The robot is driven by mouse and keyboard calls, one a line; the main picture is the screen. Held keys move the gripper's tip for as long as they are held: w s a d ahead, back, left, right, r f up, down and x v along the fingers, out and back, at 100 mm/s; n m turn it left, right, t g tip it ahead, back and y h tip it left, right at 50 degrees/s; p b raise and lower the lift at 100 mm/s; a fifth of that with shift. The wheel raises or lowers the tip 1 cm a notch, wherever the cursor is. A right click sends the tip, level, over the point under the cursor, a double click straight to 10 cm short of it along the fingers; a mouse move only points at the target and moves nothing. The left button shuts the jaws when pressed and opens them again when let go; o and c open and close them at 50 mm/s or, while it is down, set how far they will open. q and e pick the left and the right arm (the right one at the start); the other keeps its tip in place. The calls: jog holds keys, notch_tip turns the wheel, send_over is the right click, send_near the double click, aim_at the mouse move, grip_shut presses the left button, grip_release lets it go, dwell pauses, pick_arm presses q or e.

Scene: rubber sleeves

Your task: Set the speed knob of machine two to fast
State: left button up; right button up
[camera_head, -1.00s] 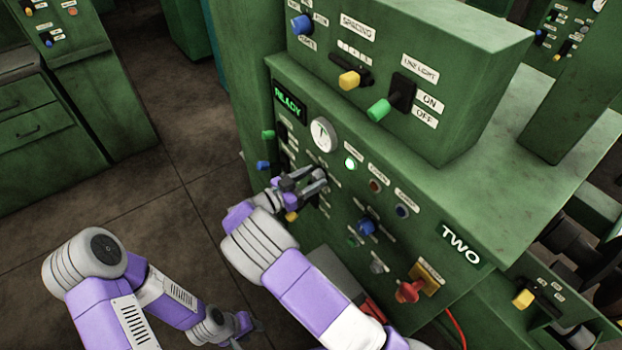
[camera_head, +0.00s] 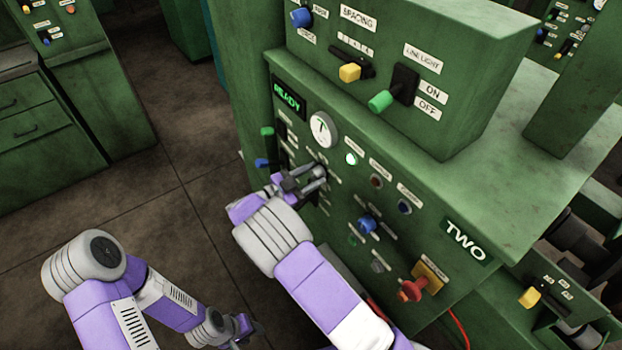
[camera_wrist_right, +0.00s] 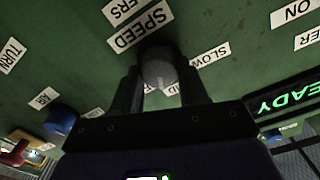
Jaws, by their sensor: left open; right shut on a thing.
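Machine two (camera_head: 466,240) is a green cabinet with a sloping panel marked TWO. The grey round speed knob (camera_wrist_right: 158,68) sits below the SPEED label (camera_wrist_right: 140,28) in the right wrist view. My right gripper (camera_head: 316,178) is at the panel below the white dial. In the right wrist view my right gripper (camera_wrist_right: 160,80) is shut on the knob, one finger on each side. A SLOW label (camera_wrist_right: 211,54) lies to the right of the knob; another label behind the fingers is partly hidden. My left gripper (camera_head: 248,330) is open and empty, low over the floor.
A white dial (camera_head: 322,130), a lit green lamp (camera_head: 351,159) and a blue knob (camera_head: 366,225) are close to my right gripper. The upper box (camera_head: 440,110) juts out above. Floor (camera_head: 140,200) is open at left.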

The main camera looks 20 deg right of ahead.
jog(key=m+b, duration=0.3)
jog(key=m, duration=0.2)
jog(key=shift+s+f+m+b, duration=0.1)
jog(key=shift+f+m+b, duration=0.05)
jog(key=shift+m+b, duration=0.15)
dwell(0.5)
jog(key=o, duration=1)
jog(key=shift+p+v, duration=0.65)
jog(key=shift+v, duration=3.2)
